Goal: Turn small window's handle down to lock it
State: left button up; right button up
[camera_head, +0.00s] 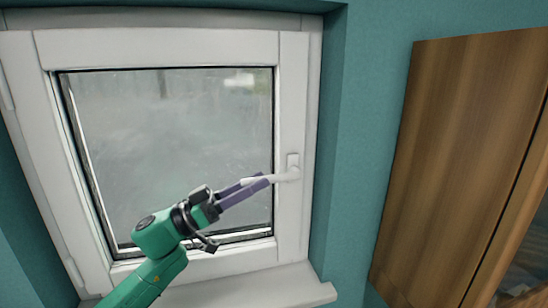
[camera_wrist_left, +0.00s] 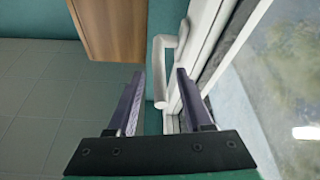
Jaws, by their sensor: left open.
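The small window (camera_head: 160,45) has a white frame and looks shut. Its white handle (camera_head: 290,174) is on the right side of the sash, its lever lying nearly level and pointing left. My left gripper (camera_head: 262,182), with purple fingers on a green arm, reaches up from the lower left to the lever. In the left wrist view the handle (camera_wrist_left: 159,75) shows between the tips of the open left gripper (camera_wrist_left: 160,78), with gaps visible beside it. Part of the lever is close to the fingers in the head view. My right gripper is in neither view.
A white sill (camera_head: 250,288) runs below the window. A wooden cabinet (camera_head: 450,160) hangs on the teal wall to the right, and also shows in the left wrist view (camera_wrist_left: 112,28). The wall between window and cabinet is clear.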

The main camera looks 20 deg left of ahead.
pick_arm(q)
jog(key=p+x, duration=0.1)
jog(key=x, duration=0.4)
jog(key=shift+p, duration=0.3)
jog(key=shift+f, duration=0.1)
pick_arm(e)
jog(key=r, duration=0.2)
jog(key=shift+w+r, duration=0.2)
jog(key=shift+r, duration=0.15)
pick_arm(q)
grip_shut()
jog(key=shift+a, duration=0.1)
